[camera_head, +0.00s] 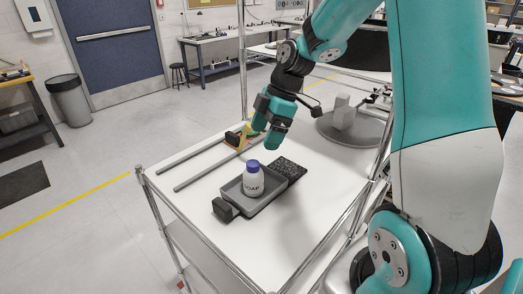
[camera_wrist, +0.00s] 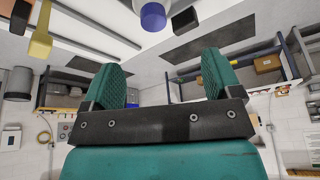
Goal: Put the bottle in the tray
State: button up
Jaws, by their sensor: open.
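A black speckled pad (camera_head: 290,168) lies beside the tray, and a black block (camera_head: 222,208) sits at its near left corner. Two grey rails (camera_head: 200,165) and a yellow-orange piece (camera_head: 236,139) lie behind left. A grey round plate (camera_head: 365,137) with a pale block stands at back right.

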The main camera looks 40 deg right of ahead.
jog(key=s+a+r+m, duration=0.2)
jog(key=s+a+r, duration=0.1)
jog(key=s+a, duration=0.3)
jog(key=s+a+r+m, duration=0.1)
jog(key=s+a+r, duration=0.2)
jog(key=a, duration=0.5)
jog(key=s+a+r+m+g, duration=0.1)
jog(key=s+a+m, duration=0.3)
jog(key=s, duration=0.8)
jog(key=shift+s+a+m, duration=0.15)
jog(key=shift+a+m, duration=0.15)
jog(key=shift+a, duration=0.65)
